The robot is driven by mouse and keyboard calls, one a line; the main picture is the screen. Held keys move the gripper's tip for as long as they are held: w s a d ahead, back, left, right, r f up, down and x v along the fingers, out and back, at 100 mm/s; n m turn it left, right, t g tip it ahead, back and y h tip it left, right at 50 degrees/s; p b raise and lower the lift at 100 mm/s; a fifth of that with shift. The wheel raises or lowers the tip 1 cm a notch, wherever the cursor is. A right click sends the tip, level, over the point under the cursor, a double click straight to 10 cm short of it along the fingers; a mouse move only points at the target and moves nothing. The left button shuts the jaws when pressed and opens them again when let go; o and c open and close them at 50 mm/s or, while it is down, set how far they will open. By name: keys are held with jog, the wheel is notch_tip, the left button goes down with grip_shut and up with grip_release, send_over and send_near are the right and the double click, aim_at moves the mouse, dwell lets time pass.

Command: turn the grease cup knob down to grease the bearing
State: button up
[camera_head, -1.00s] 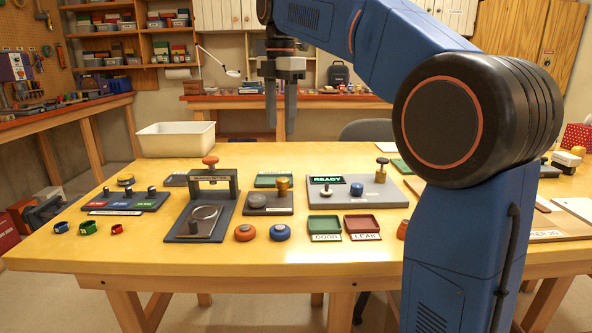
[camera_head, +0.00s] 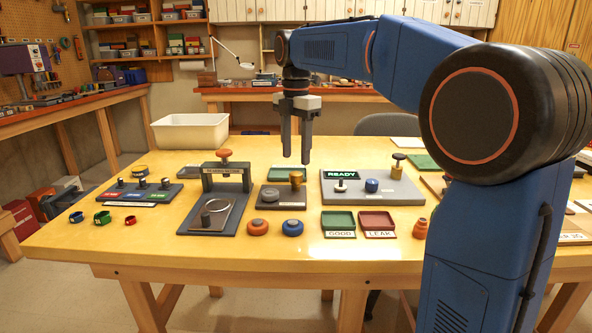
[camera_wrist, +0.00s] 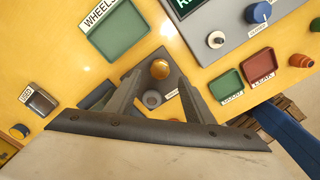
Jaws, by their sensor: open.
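A brass knob (camera_head: 297,180), which looks like the grease cup, stands upright at the back right of a small dark base plate (camera_head: 288,206). A grey round part (camera_head: 270,195), perhaps the bearing, sits beside it on the same plate. My gripper (camera_head: 296,160) is open and empty, pointing down above the brass knob, apart from it. In the wrist view the brass knob (camera_wrist: 160,69) shows between my two fingertips, with the grey round part (camera_wrist: 152,99) just below it. The fingers partly hide the base plate there.
A grey panel (camera_head: 410,192) with a READY display lies to the right. Green (camera_head: 338,219) and red (camera_head: 377,219) trays and orange (camera_head: 257,228) and blue (camera_head: 292,228) round pieces lie in front.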

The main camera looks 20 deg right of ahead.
aim_at(296, 173)
jog(key=shift+f, duration=2.9)
jog(key=c, duration=1)
